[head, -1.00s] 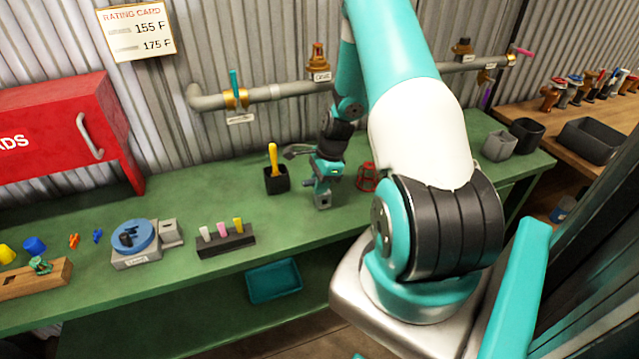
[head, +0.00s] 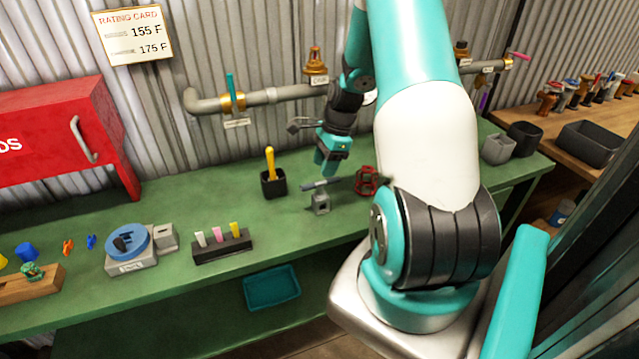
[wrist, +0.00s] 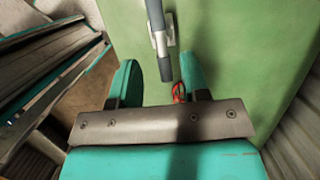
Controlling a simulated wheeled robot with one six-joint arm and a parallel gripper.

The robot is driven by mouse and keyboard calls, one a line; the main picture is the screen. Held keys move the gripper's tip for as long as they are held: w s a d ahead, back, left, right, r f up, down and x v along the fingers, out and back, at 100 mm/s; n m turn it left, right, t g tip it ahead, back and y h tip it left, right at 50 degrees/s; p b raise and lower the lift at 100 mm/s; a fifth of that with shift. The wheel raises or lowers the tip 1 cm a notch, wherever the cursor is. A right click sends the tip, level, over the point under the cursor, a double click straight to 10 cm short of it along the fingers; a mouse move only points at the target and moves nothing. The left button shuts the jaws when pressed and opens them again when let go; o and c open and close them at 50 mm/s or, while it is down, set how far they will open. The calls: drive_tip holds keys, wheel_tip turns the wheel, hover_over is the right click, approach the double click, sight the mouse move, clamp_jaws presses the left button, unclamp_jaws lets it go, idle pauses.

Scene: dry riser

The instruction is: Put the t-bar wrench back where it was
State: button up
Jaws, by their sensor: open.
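The t-bar wrench (head: 318,185) is a grey bar with dark ends, lying across the top of a small grey block (head: 321,204) on the green bench. In the wrist view the wrench (wrist: 162,45) shows as a pale bar with a dark grip, its near end by the gap between my fingers. My gripper (head: 327,172) is open, above and just behind the wrench, apart from it as far as I can tell. In the wrist view my gripper (wrist: 158,78) shows two teal fingers spread with nothing clasped between them.
A red cage-like object (head: 367,181) stands right of the wrench. A black cup with a yellow handle (head: 273,182) stands left. A black rack (head: 222,246) of coloured pegs is farther left. A pipe (head: 270,95) with valves runs along the wall behind.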

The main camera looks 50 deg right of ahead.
drive_tip(key=v, duration=0.4)
drive_tip(key=shift+r, duration=0.2)
drive_tip(key=w+a+r+n, duration=0.1)
drive_tip(key=a+r+n, duration=0.35)
drive_tip(key=a, duration=0.35)
drive_tip(key=a+r+n, duration=0.3)
drive_tip(key=a+n, duration=0.3)
drive_tip(key=a, duration=0.3)
drive_tip(key=w+a+r+n, duration=0.1)
drive_tip(key=a+r+n, duration=0.35)
drive_tip(key=a, duration=0.35)
drive_tip(key=s+a+r+n, duration=0.2)
drive_tip(key=s+a+n, duration=0.5)
drive_tip(key=s+n, duration=0.1)
drive_tip(key=s+a+r+n+g+y, duration=0.1)
drive_tip(key=s+a+r+n, duration=0.2)
drive_tip(key=s+a+n, duration=0.5)
drive_tip(key=shift+a+g, duration=0.3)
